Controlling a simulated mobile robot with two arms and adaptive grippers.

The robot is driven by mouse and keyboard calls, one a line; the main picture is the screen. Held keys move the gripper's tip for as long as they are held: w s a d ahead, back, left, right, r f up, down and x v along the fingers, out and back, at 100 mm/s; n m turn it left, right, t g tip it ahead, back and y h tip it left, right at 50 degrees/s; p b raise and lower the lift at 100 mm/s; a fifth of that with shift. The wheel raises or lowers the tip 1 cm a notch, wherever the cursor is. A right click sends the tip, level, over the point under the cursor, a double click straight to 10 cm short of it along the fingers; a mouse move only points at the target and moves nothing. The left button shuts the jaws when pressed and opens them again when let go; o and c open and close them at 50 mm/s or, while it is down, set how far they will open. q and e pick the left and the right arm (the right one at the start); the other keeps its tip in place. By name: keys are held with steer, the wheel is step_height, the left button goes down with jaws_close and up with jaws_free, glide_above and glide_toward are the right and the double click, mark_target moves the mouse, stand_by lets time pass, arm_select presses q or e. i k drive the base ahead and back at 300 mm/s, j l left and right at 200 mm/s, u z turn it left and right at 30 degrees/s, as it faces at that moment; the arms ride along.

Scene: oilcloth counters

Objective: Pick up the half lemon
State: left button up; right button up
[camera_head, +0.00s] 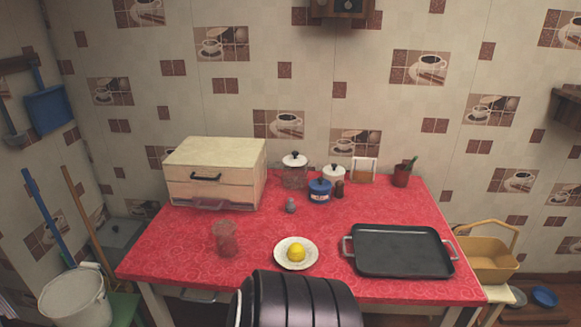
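The half lemon (296,252) is a small yellow piece on a white plate (283,263) near the front middle of the red counter. It lies inside the plate's rim. Nothing touches it from above. Neither of my grippers shows in the head view. A dark ribbed part stands at the bottom middle, just in front of the plate.
A black tray (402,229) lies right of the plate, and a clear reddish glass (225,239) stands to its left. A bread box (216,152), a blue pot (319,196) and jars stand behind. Red counter (262,221) is bare between them.

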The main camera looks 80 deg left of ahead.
mark_target(296, 252)
steer(key=k+l+u, duration=0.1)
steer(key=u, duration=3.05)
